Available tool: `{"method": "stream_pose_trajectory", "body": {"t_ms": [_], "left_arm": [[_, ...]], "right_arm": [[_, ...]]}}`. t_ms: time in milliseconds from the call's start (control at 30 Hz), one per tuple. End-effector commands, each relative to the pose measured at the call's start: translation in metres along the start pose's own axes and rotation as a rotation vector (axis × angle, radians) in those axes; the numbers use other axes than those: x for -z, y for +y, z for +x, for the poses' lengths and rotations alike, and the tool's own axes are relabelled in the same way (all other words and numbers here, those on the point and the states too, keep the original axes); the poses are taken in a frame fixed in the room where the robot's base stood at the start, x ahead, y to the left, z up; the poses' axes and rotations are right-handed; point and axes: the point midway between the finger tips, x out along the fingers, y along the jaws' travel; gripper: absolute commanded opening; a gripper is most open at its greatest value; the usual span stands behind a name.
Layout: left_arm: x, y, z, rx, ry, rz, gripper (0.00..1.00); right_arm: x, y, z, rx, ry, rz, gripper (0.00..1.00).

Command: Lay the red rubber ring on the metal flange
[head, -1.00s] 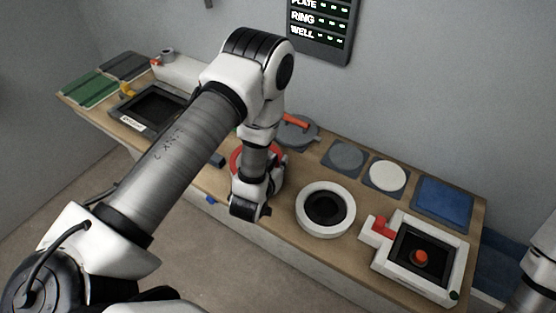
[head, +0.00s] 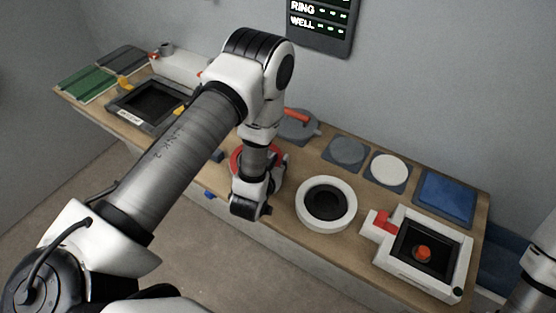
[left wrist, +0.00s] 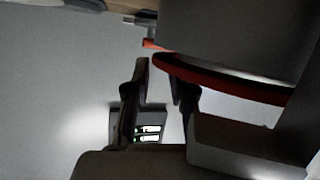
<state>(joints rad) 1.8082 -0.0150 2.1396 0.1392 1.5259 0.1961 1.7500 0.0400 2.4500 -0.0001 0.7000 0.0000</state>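The red rubber ring (head: 236,158) shows in the head view behind my left forearm, which hides much of it. In the left wrist view the red ring (left wrist: 225,84) runs along the edge of a wide grey round body (left wrist: 235,38). My left gripper (left wrist: 160,74) has its fingers apart, with the ring's near edge by the fingertips. I cannot tell whether they touch it. In the head view a pale, thick round collar (head: 342,221) with a dark centre stands right of my left wrist; I cannot tell if it is the metal flange. My right gripper is out of view.
A white box (head: 459,262) with a red knob stands at the bench's right end. A blue pad (head: 447,197), a white disc (head: 390,167) and a grey disc (head: 347,151) lie behind. A dark framed tray (head: 122,108) is at left. A sign (head: 322,27) hangs on the wall.

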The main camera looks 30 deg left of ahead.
Motion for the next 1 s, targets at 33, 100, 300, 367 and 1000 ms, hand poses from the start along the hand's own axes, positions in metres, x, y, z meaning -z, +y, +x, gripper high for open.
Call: {"method": "stream_pose_trajectory", "body": {"t_ms": [33,100,300,367,1000], "left_arm": [[-0.002,-0.001,0.000,0.003,-0.004,0.000,0.47],[-0.002,-0.001,0.000,0.003,-0.004,0.000,0.47],[-0.002,-0.001,0.000,0.003,-0.005,0.000,0.47],[-0.002,-0.001,-0.002,0.003,-0.005,0.000,0.47],[-0.002,0.000,-0.118,0.002,-0.002,0.001,0.47]], "right_arm": [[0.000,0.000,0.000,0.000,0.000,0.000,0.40],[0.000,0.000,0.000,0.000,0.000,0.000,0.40],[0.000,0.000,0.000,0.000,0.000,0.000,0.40],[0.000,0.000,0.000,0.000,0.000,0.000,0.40],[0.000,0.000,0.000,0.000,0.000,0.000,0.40]]}}
